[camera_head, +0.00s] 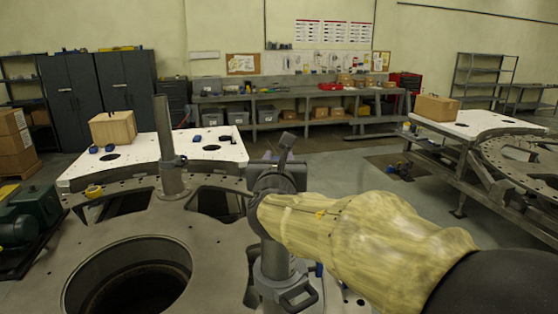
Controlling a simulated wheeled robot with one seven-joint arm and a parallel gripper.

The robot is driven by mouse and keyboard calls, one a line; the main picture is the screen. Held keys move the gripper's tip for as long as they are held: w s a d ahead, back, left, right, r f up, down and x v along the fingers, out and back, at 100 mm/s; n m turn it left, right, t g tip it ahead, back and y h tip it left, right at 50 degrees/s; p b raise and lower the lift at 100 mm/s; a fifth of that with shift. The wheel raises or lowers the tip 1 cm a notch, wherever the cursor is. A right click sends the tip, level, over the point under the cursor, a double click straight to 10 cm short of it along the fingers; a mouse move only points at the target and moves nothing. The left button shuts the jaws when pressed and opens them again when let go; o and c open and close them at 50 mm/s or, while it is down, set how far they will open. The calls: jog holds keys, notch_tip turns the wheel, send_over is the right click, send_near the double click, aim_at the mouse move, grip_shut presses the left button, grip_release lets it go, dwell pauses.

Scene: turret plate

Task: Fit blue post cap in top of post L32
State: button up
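My gripper (284,152) is at the middle of the head view, at the end of my arm in its pale yellow sleeve. Its fingers point away and are small and dark, so I cannot tell whether they are open or hold a cap. A grey post (275,262) with a clamp and handle stands below my gripper; its top is hidden. A taller grey post (171,150) stands upright to the left, on the grey ring plate (215,235). I cannot read which post is L32. Small blue caps (109,147) lie on the white table at the back left.
The white table (215,152) also holds a cardboard box (112,128). The ring plate has a large round opening (130,280) at front left and square openings behind. Another white table (470,122) stands at the right.

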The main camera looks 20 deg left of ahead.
jog(key=shift+f+b, duration=0.5)
jog(key=shift+b, duration=0.15)
jog(key=o, duration=0.8)
jog(key=shift+s, duration=0.1)
jog(key=b+v, duration=0.2)
jog(key=v, duration=0.9)
dwell(0.5)
dwell(0.4)
